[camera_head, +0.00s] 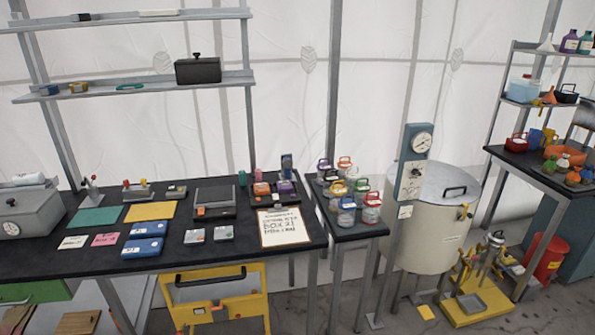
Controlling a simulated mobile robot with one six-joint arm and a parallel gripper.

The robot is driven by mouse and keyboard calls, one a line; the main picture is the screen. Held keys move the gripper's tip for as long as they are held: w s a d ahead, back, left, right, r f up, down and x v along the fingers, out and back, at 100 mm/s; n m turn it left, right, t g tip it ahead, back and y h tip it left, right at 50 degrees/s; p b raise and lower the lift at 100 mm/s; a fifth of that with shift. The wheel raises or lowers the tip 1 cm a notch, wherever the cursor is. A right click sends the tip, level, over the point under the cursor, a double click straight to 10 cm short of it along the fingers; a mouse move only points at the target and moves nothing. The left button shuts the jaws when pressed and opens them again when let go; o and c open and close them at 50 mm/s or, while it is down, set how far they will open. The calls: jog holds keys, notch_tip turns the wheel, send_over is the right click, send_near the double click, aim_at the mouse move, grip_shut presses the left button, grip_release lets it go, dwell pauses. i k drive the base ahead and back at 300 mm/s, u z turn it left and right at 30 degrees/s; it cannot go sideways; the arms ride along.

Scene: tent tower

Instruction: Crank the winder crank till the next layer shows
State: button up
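No part that I can clearly tell as the winder crank shows, nor any layer. A blue-grey upright panel (409,178) with a round dial (422,142) and a small lower gauge or knob stands in front of a pale drum (428,240). The drum has a grey lid (432,178) with a dark handle (456,190). A grey box (30,215) with a small round fitting sits at the left end of the dark table. My gripper is not in view.
The dark table (215,256) holds coloured mats, blue boxes and a handwritten sign (282,228). A narrow table (352,231) carries several lidded jars. A yellow stand (478,297) and a red bin (546,258) occupy the floor at right. Shelves hang behind.

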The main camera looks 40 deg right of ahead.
aim_at(288, 162)
jog(key=k, duration=1.2)
jog(key=z, duration=0.45)
jog(key=i, duration=2.1)
jog(key=u, duration=0.8)
jog(key=i, duration=0.6)
jog(key=u, duration=0.25)
